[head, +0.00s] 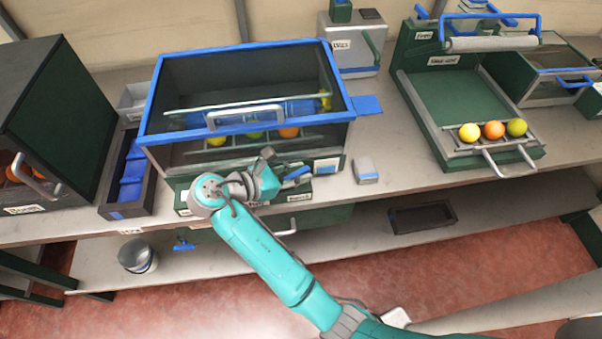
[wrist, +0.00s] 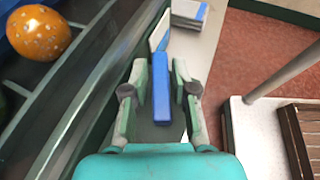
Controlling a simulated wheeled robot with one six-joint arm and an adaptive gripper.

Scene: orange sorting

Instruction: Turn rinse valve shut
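The valve handle is a blue lever (wrist: 161,92) seen lengthwise in the middle of the wrist view. It also shows in the head view as a small blue bar (head: 298,173) at the front of the blue-rimmed washing tank (head: 150,117). My gripper (wrist: 160,72) has its fingers apart, one on each side of the lever, with narrow gaps visible. In the head view my gripper (head: 272,165) is low at the tank's front and partly hides the valve area. The lever's mount is hidden.
Fruit lies inside the tank, including a speckled orange (wrist: 38,33) close to my gripper at left. A grey-and-blue block (head: 366,170) lies on the bench to the right. A green tray (head: 455,95) with three fruits stands farther right. The bench between is clear.

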